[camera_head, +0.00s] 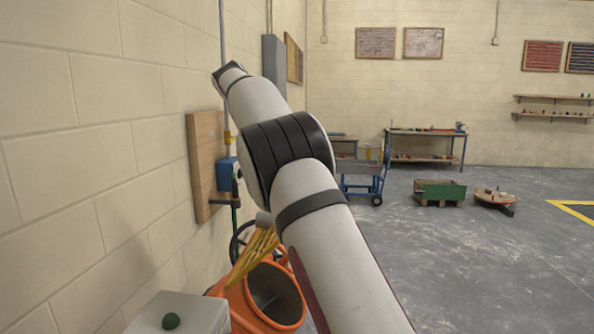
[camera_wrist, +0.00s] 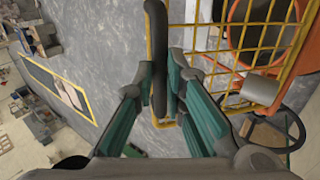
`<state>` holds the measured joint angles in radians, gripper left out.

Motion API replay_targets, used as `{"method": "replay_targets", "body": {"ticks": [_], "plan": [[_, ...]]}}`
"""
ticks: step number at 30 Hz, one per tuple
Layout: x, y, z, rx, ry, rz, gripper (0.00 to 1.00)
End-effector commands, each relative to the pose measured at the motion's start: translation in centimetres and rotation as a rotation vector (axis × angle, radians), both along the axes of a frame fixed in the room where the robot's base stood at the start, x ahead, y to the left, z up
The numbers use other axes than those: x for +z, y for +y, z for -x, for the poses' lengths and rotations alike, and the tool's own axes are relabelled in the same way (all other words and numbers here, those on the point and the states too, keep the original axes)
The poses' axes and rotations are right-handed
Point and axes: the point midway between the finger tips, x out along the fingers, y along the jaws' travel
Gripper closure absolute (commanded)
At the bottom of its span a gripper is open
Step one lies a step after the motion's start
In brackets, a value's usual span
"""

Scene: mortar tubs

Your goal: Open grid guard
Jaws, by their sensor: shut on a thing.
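The yellow grid guard (camera_wrist: 225,65) fills the upper right of the wrist view, with a dark bar-shaped handle (camera_wrist: 155,30) along its left side. My gripper (camera_wrist: 165,85) has its teal fingers closed around this handle. The orange mixer drum (camera_wrist: 285,70) shows behind the grid bars. In the head view the grid guard (camera_head: 254,256) is seen steeply from the side, slanted beside the mouth of the orange drum (camera_head: 290,322). Part of the drum's dark mouth shows clear of the bars there. My arm hides the gripper and handle in the head view.
A block wall with a wooden board (camera_head: 205,165) and a blue box (camera_head: 227,174) stands close on the left. A grey box (camera_head: 195,312) with a green button (camera_head: 171,321) is at the lower left. A dark handwheel (camera_wrist: 290,130) is beside the drum. Floor to the right is open.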

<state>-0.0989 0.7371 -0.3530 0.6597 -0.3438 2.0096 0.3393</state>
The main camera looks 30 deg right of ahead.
Motion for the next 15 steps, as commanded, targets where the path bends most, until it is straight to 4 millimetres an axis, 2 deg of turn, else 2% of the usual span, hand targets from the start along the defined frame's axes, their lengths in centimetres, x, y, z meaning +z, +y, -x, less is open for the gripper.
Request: {"method": "replay_targets", "body": {"ticks": [1,11,12,14,15], "plan": [[-1.85,1.58,-0.94,0.03,0.015,-0.035,1.0],[-1.89,1.6,-0.94,0.029,0.018,-0.035,1.0],[-1.9,1.61,-0.95,0.029,0.016,-0.035,0.79],[-1.9,1.62,-0.95,0.029,0.018,-0.035,0.67],[-1.89,1.6,-0.94,0.029,0.018,-0.035,0.67]]}}
